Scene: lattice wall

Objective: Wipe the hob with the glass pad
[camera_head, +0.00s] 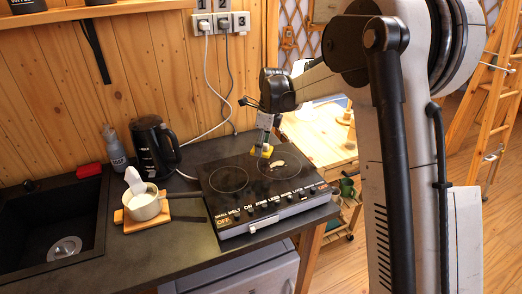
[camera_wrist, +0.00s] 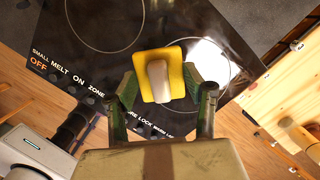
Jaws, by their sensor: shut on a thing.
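The hob (camera_head: 243,200) is a black two-ring plate on the dark counter, with white lettering and knobs along its front; part of it shows in the wrist view (camera_wrist: 88,62). The glass pad (camera_wrist: 158,76) is a yellow square with a pale grip. My gripper (camera_wrist: 161,85) is shut on that grip. In the head view the yellow pad (camera_head: 264,151) is low over the hob's back right part; I cannot tell if it touches. A whitish patch (camera_head: 279,163) lies on the right ring, just in front of the pad. It shows bright in the wrist view (camera_wrist: 206,56).
A black kettle (camera_head: 155,147), a spray bottle (camera_head: 115,150) and a small pot (camera_head: 144,205) on a wooden board stand left of the hob. The black sink (camera_head: 40,225) is farther left. White sockets with cables (camera_head: 221,23) are on the wall behind.

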